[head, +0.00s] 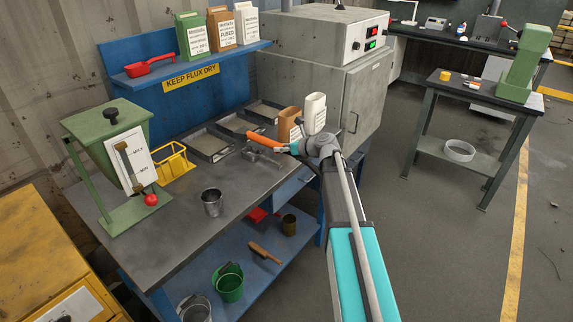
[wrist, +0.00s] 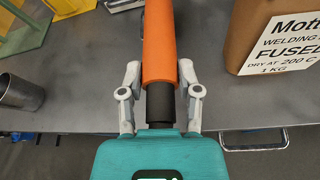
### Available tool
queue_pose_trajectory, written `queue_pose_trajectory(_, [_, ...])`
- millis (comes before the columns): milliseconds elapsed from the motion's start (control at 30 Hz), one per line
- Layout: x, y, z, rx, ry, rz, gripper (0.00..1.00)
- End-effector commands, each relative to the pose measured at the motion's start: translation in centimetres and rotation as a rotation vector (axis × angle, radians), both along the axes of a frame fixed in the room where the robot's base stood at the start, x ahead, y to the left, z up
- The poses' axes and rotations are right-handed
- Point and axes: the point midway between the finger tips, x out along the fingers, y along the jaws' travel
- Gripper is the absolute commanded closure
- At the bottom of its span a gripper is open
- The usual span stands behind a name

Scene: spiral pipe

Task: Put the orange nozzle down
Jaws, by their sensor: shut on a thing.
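The orange nozzle (head: 264,140) is a tube that points up and left from my gripper (head: 291,149) in the head view, over the right part of the grey workbench (head: 172,234). In the wrist view, the orange nozzle (wrist: 159,45) runs up the middle of the picture, with a black end (wrist: 160,104) between the two grey fingers of my gripper (wrist: 160,98). My gripper is shut on it. Whether the nozzle touches the bench surface cannot be told.
A brown container (head: 289,126) and a white container (head: 315,112) stand close by the gripper. A metal cup (head: 212,202), yellow wire basket (head: 173,163) and green hopper (head: 108,148) are further left.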

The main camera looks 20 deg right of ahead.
Motion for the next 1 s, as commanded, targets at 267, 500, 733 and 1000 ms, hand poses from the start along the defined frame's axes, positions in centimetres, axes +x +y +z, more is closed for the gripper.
queue_pose_trajectory(267, [1.7, -1.1, -2.6, 0.0, 0.0, 0.0, 1.0])
queue_pose_trajectory(500, [1.9, -1.3, -2.7, 0.0, 0.0, 0.001, 1.0])
queue_pose_trajectory(733, [1.9, -1.2, -2.7, 0.0, 0.0, 0.001, 1.0])
queue_pose_trajectory(1000, [2.7, -1.7, -4.0, 0.0, 0.0, 0.001, 1.0])
